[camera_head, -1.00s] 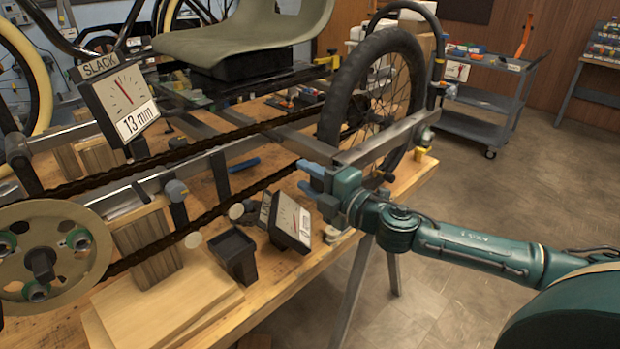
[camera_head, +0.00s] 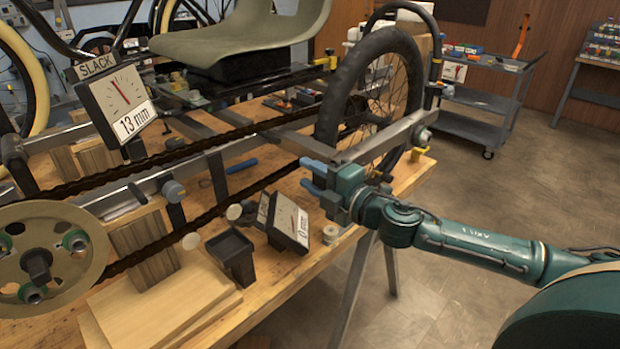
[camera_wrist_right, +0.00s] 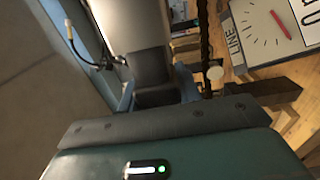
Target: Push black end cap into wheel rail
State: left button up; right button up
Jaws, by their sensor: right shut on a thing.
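My right gripper (camera_head: 318,176), with blue fingers, is at the near end of the grey wheel rail (camera_head: 388,138) beside the rear wheel. In the right wrist view, the fingers (camera_wrist_right: 156,92) are shut on a dark block, which looks like the black end cap (camera_wrist_right: 154,97). The cap lies in line with the rail (camera_wrist_right: 130,22) and close to its end or touching it; how far in it sits cannot be told. My left gripper is not in view.
A dial reading 0 mm (camera_head: 291,221) and a black open cup (camera_head: 232,256) stand on the wooden bench near the gripper. The chain (camera_head: 215,207) runs left to the sprocket (camera_head: 70,290). A slack dial (camera_head: 115,103) reads 13 mm. Open floor lies to the right.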

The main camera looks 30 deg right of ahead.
jog(key=shift+w+d+b, duration=0.2)
jog(key=shift+d, duration=0.35)
jog(key=shift+w+d+b, duration=0.15)
jog(key=shift+w+d, duration=0.05)
jog(key=shift+d, duration=0.35)
jog(key=shift+d, duration=0.2)
jog(key=o, duration=1)
jog(key=shift+o, duration=0.2)
